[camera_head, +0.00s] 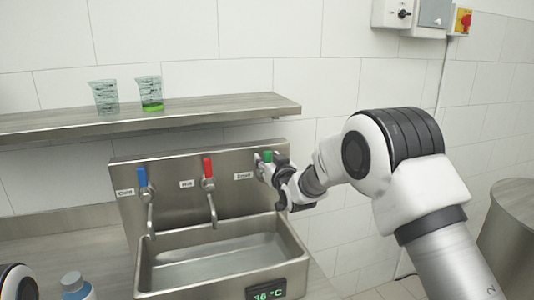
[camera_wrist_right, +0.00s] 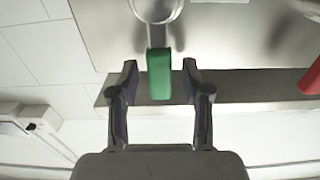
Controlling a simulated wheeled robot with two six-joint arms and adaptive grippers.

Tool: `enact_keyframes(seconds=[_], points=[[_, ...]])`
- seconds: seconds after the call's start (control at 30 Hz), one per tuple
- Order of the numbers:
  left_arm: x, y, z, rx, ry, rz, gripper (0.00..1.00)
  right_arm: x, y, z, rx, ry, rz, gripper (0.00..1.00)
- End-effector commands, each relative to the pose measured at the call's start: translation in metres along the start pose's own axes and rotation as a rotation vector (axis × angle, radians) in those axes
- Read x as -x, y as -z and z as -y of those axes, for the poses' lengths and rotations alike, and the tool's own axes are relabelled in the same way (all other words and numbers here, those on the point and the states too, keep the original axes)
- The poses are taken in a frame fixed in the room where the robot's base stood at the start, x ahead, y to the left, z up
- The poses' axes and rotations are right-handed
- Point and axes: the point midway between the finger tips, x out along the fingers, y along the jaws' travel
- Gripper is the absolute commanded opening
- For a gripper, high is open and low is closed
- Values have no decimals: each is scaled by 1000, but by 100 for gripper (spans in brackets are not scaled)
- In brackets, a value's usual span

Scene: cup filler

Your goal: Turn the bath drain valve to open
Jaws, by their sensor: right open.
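The bath drain valve has a green handle (camera_head: 267,157) on the steel back panel, beside a label that seems to read "Drain". The green handle also shows in the right wrist view (camera_wrist_right: 159,74), on a round metal fitting (camera_wrist_right: 155,8). My right gripper (camera_head: 262,168) is at this valve. In the right wrist view my right gripper (camera_wrist_right: 160,80) is open, with one finger on each side of the green handle and gaps between. It holds nothing. A part of my left arm (camera_head: 18,282) shows at the lower left; its gripper is not in view.
A blue handle (camera_head: 142,177) marked "Cold" and a red handle (camera_head: 208,167) marked "Hot" sit left of the drain valve. The steel basin (camera_head: 148,270) has a display (camera_head: 268,290). Two beakers stand on the shelf (camera_head: 200,108).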

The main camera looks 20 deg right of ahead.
Motion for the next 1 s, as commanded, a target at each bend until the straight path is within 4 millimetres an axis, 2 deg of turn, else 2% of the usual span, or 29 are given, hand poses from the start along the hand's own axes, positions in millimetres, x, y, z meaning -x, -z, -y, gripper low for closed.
enact_keyframes(seconds=[0.1,0.27,0.3,0.37,0.4,0.43,0.77,1.0], points=[[3,0,0,0,0,0,65,-7,0,0,0,0,0,48],[2,0,0,0,0,0,65,-7,0,0,0,0,0,48],[2,0,0,0,0,0,65,-7,0,0,0,0,0,44],[2,0,0,0,0,0,65,-7,0,0,0,0,0,23],[2,0,0,0,0,0,65,-7,0,0,0,0,0,9],[2,0,0,0,0,0,65,-7,-1,0,0,0,0,0],[1,0,0,0,0,0,65,-7,-1,-1,-10,0,1,0],[-6,0,0,0,0,0,65,-7,-3,-6,-83,-1,1,0]])
